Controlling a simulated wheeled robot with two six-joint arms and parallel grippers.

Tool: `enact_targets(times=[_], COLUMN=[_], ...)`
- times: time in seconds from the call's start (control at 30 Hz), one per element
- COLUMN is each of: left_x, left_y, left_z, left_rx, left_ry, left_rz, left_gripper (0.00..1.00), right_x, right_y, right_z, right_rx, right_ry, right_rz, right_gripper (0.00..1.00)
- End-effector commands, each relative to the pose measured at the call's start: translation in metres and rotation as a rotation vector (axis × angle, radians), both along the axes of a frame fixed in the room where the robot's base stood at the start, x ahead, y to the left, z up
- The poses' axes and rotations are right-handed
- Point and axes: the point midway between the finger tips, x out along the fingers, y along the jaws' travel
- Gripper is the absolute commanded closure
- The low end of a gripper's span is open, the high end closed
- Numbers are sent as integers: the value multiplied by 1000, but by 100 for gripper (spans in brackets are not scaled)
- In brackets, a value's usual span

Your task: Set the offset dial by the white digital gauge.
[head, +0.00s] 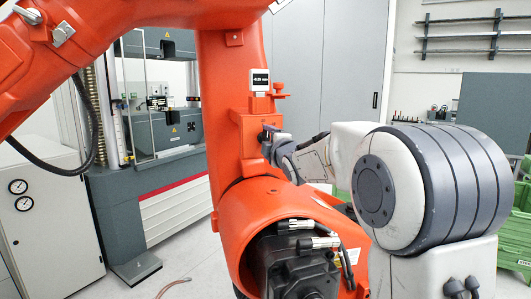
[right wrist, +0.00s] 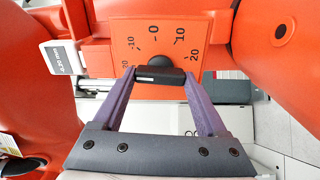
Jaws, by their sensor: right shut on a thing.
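The offset dial is an orange plate (right wrist: 185,58) with the marks -10, 0, 10 and 20 and a dark bar-shaped knob (right wrist: 160,76). In the head view its orange housing (head: 249,122) is on the orange robot arm's side. My right gripper (right wrist: 158,74) has its two purple fingers at the knob's two ends and is shut on it; it also shows in the head view (head: 270,136). The white digital gauge (head: 260,81) stands just above the housing. It also shows in the right wrist view (right wrist: 61,58), its small reading in mm, with a minus sign, hard to read. My left gripper is out of view.
The large orange robot arm (head: 221,60) fills the middle and upper left, close around my right gripper. A small orange knob (head: 277,88) is beside the gauge. A grey testing machine (head: 150,190) stands at the left. Green crates (head: 518,235) are at the right edge.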

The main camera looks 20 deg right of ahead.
Motion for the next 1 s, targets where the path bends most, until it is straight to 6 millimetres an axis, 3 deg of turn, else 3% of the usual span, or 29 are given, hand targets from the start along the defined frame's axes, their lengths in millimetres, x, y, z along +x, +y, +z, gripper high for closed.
enact_targets(times=[0.2,0.7,0.73,0.77,0.8,1.0], left_x=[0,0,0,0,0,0], left_y=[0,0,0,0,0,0], left_z=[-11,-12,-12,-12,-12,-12], left_rx=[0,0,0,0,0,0], left_ry=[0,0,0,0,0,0], left_rz=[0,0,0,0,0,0], left_gripper=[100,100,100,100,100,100], right_x=[0,0,0,0,0,0], right_y=[1,1,1,1,1,0], right_z=[-1,0,0,0,0,0], right_rx=[-61,-76,-76,-76,-76,-75], right_ry=[2,4,4,4,4,3], right_rz=[1,1,1,1,1,0], right_gripper=[81,81,17,6,0,0])
